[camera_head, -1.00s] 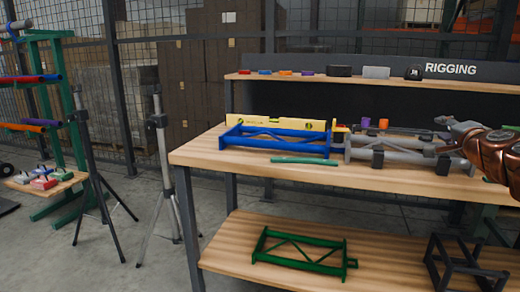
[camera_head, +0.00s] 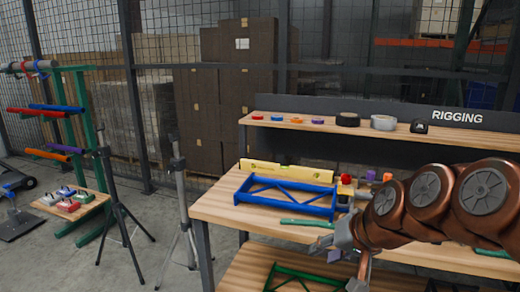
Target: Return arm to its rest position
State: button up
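My arm, copper-coloured with grey joint caps, reaches in from the right edge in the head view, in front of the workbench. My gripper (camera_head: 338,240) is at its left end, grey, over the bench's front edge. Its fingers are small and partly lost against the bench and lower shelf, so I cannot tell whether they are open or shut. I see nothing clearly held.
The wooden workbench (camera_head: 225,207) carries a blue frame (camera_head: 290,192), a yellow level (camera_head: 290,171) and green rods. A rear shelf marked RIGGING (camera_head: 457,117) holds tape rolls. A green frame lies on the lower shelf. Tripods (camera_head: 183,200) and a green rack (camera_head: 85,130) stand left.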

jog(key=s+d+r+n+g+h+p, duration=0.1)
jog(key=s+d+g+h+p, duration=0.1)
jog(key=s+g+p, duration=0.2)
jog(key=s+d+r+n+g+h+p, duration=0.1)
jog(key=s+g+p, duration=0.3)
jog(key=s, duration=1.7)
jog(key=d+r+h+p, duration=0.1)
jog(key=p, duration=0.4)
jog(key=shift+s+d+p, duration=0.2)
jog(key=shift+d+p, duration=0.1)
jog(key=shift+p, duration=0.1)
jog(key=shift+d+r, duration=0.1)
jog(key=shift+d, duration=0.05)
